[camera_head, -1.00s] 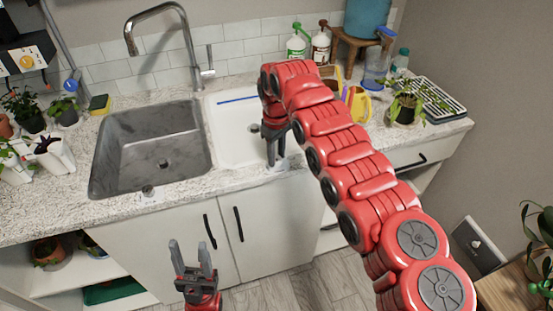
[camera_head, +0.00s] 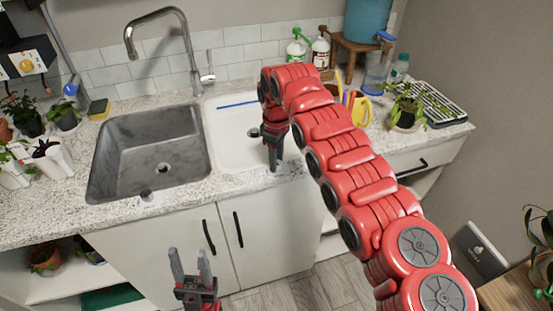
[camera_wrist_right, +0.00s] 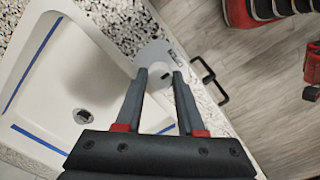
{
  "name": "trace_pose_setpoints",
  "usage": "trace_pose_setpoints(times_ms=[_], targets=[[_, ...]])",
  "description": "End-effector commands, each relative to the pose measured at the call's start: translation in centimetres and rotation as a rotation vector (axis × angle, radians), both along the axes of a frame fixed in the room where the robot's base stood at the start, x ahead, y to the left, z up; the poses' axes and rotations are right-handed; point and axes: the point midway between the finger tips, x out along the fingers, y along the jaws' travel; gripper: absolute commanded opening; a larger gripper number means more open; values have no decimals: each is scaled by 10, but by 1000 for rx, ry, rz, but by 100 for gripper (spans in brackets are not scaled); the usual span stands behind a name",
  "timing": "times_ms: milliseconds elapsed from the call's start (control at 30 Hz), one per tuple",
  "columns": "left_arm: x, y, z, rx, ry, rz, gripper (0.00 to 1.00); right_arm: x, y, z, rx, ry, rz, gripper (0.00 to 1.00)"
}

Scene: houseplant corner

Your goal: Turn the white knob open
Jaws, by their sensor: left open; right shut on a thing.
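The white knob (camera_wrist_right: 160,80) shows in the right wrist view between my fingertips, on a pale round plate (camera_wrist_right: 152,52) with partly hidden dark lettering. My right gripper (camera_wrist_right: 161,73) is shut on the knob. In the head view my right gripper (camera_head: 273,165) points down at the counter's front strip, just in front of the white basin (camera_head: 228,140). There its fingers hide most of the knob. My left gripper (camera_head: 190,262) is open and empty, low in front of the cabinet doors, fingers pointing up.
A grey sink (camera_head: 150,150) with a tall faucet (camera_head: 185,45) is left of the white basin. A small dark fitting (camera_head: 147,194) sits on the counter before the sink. Potted plants stand at both ends of the counter. The floor (camera_head: 310,290) ahead is clear.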

Motion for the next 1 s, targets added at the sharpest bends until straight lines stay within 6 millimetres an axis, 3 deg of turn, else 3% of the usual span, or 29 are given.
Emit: trace_pose_setpoints(times_ms=[33, 67, 200, 500, 633, 867, 1000], targets=[[0, 0, 0, 0, 0, 0, 50, 0, 0, 0, 0, 1, 1, 0], [0, 0, 0, 0, 0, 0, 50, 0, 0, 0, 0, 1, 0, 43], [0, 0, 0, 0, 0, 0, 50, 0, 0, 0, 0, 1, 0, 68], [0, 0, 0, 0, 0, 0, 50, 0, 0, 1, 0, 0, -1, 68], [0, 0, -2, 0, 0, 0, 50, 1, 0, 11, 0, -3, -1, 68], [0, 0, -2, 0, 0, 0, 50, -1, 3, 64, 1, -2, 3, 68], [0, 0, 18, 0, 0, 0, 50, 0, 3, 97, 3, -4, 1, 68]])
